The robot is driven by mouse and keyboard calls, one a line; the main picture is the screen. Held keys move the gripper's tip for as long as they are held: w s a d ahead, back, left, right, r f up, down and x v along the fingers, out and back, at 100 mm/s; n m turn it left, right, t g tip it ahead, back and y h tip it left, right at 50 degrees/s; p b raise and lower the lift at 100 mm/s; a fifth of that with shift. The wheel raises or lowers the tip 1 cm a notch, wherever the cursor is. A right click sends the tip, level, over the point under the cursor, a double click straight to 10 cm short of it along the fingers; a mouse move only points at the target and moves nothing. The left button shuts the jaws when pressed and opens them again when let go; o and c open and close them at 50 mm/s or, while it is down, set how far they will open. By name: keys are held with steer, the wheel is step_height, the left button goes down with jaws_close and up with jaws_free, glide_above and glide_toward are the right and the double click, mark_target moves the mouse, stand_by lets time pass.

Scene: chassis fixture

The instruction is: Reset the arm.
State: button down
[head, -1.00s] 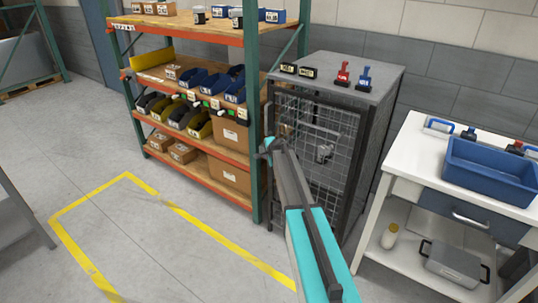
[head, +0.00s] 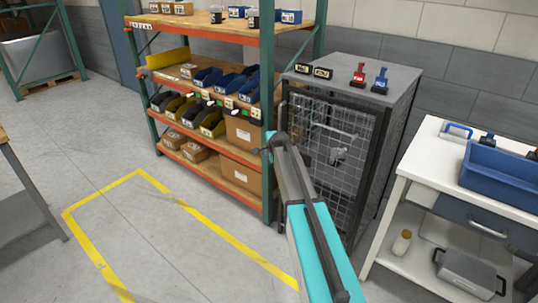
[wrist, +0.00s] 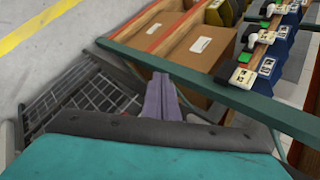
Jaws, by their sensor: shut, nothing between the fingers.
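My arm reaches up from the bottom of the head view, teal and grey, with its far end (head: 276,146) in front of the shelf's right post and the wire cage. In the wrist view my gripper (wrist: 162,84) shows as two grey fingers lying together, shut with nothing between them. It points toward the green shelf post and the cage. The gap between fingertips and post cannot be judged.
A shelf rack (head: 222,182) with bins and cartons stands left of the wire cage (head: 330,135), which carries two stamps on top. A white workbench (head: 425,155) with a blue tray (head: 500,170) is at right. Yellow-taped floor (head: 150,230) is clear at left.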

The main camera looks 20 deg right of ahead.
stand_by(0.4)
steer(key=s+a+f+g, duration=0.1)
steer(key=s+a+f, duration=0.3)
steer(key=f, duration=0.5)
steer(key=s+a+f+g, duration=0.2)
steer(key=s+a+f, duration=0.25)
steer(key=f, duration=0.55)
steer(key=s+a+f+n+g+y, duration=0.1)
steer(key=s+a+f+n+g, duration=0.3)
steer(key=s+f, duration=1.2)
steer(key=s+a+f+n+g, duration=0.2)
steer(key=s+f, duration=0.1)
steer(key=s, duration=1)
steer(key=s+a+f+n+g, duration=0.1)
steer(key=s+a+f+n, duration=0.15)
steer(key=s, duration=1.05)
steer(key=s+r+n+g, duration=0.1)
steer(key=s+n+g, duration=0.1)
steer(key=s+n, duration=0.3)
steer(key=s+d+r+n+g, duration=0.1)
steer(key=s+n, duration=0.4)
steer(key=s, duration=0.7)
steer(key=shift+s+d+r+g+h, duration=0.15)
steer(key=shift+s+r+g+h, duration=0.2)
steer(key=shift+g, duration=0.55)
